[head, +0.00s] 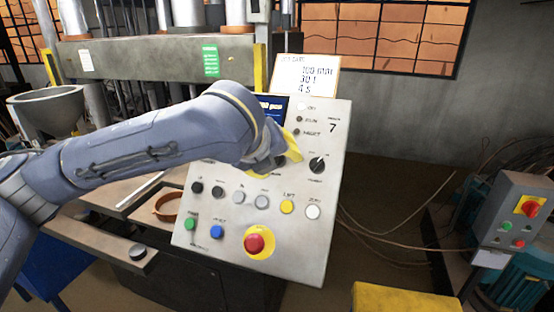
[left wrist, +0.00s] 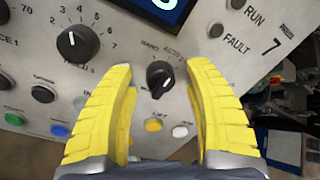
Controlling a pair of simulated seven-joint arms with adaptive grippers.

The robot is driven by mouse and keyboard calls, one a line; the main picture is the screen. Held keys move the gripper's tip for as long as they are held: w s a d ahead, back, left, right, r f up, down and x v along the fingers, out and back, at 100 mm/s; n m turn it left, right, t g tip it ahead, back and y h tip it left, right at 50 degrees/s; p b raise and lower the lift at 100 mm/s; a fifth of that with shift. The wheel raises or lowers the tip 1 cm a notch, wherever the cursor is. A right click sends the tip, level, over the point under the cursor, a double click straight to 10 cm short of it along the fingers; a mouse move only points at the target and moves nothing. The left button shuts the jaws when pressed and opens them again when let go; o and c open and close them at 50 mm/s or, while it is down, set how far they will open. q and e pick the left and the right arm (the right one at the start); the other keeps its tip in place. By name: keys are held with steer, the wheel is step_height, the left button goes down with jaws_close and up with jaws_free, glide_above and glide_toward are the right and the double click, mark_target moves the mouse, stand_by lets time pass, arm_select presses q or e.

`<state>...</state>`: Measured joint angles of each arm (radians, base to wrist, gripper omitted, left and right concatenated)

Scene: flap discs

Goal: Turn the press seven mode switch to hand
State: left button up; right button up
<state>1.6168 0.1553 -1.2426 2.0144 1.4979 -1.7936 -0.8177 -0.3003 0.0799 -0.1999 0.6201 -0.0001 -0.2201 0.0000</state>
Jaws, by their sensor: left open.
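The grey press control panel (head: 335,215), marked 7, stands tilted in the middle of the head view. Its mode switch (head: 317,165) is a black knob with a white pointer near the right edge, pointing up and right. In the left wrist view the mode switch (left wrist: 160,75) lies between my open yellow fingers, under small labels that I read as hand and auto. My left gripper (head: 290,150) is just left of the knob in the head view, empty. I cannot tell whether a finger touches the knob. My right gripper is not in view.
A numbered dial knob (left wrist: 78,43) sits left of the mode switch. Below are several buttons, including a yellow one (head: 287,207), a white one (head: 313,212) and a red mushroom button (head: 259,241). A separate switch box (head: 508,210) stands at the right.

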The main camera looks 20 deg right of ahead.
arm_select(q)
steer(key=shift+o, duration=0.2)
jaws_close()
steer(key=shift+n, duration=0.3)
steer(key=n, duration=0.3)
steer(key=shift+s+f+n, duration=0.1)
steer(key=shift+f+n, duration=0.05)
steer(key=shift+n, duration=0.25)
steer(key=shift+s+d+n, duration=0.1)
steer(key=shift+n, duration=2.1)
steer(key=shift+f, duration=0.1)
